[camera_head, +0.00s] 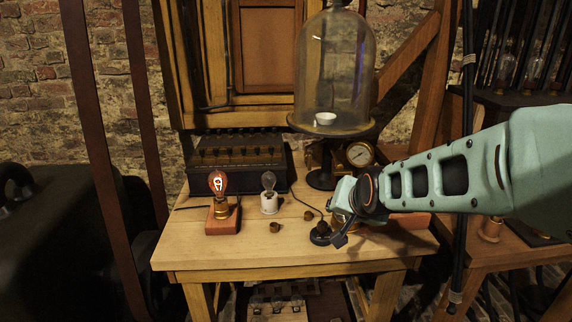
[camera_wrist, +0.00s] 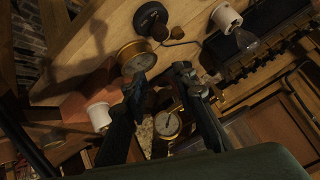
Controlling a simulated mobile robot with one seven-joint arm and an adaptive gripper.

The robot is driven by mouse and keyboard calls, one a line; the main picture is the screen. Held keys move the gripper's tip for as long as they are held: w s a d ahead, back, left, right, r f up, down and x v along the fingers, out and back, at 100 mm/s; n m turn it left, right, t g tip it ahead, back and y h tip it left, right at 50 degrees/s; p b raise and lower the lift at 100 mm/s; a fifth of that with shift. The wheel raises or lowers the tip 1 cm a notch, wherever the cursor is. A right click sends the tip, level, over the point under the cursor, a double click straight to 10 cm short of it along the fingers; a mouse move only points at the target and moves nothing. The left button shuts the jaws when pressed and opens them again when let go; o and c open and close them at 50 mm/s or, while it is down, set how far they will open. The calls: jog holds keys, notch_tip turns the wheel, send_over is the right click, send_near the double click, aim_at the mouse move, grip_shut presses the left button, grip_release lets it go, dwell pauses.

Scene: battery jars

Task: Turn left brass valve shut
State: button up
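I cannot clearly pick out the left brass valve in either view. My gripper (camera_head: 345,200) is over the right part of the table, below the pressure gauge (camera_head: 360,153), and hides what lies behind it. In the wrist view my gripper (camera_wrist: 158,88) is open, its two dark fingers apart. A small dark brownish part (camera_wrist: 160,100) shows between the fingers; I cannot tell if it is the valve or if a finger touches it. The gauge (camera_wrist: 168,124) shows beyond the fingers, and a round brass-rimmed piece (camera_wrist: 137,57) is just past the left fingertip.
A glass bell jar (camera_head: 333,65) stands on its plate above the gauge. A lit bulb (camera_head: 219,184) and a clear bulb (camera_head: 269,181) stand on the table (camera_head: 190,253) at left. A black knob (camera_head: 320,234) with a wire is near my gripper. The table's front left is clear.

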aim_at(310, 159)
jog(key=w+n+t, duration=0.1)
jog(key=w, duration=0.1)
jog(key=w+a+f+n+t+b, duration=0.1)
jog(key=w, duration=0.2)
jog(key=w+a+f+t+b, duration=0.1)
jog(key=w+t, duration=0.1)
jog(key=shift+w+a+f+n, duration=0.1)
jog(key=shift+w+a+n, duration=0.05)
jog(key=shift+w+n, duration=0.25)
jog(key=shift+w+a+r+n+t, duration=0.4)
jog(key=shift+a+n+t, duration=0.1)
jog(key=shift+t, duration=0.1)
jog(key=shift+a+r+n+t, duration=0.55)
jog(key=shift+r+t, duration=1.05)
jog(key=shift+r, duration=0.65)
jog(key=w+b, duration=0.1)
jog(key=w, duration=1)
jog(key=shift+w+a, duration=0.1)
jog(key=shift+a, duration=0.05)
jog(key=shift+c, duration=0.2)
grip_shut()
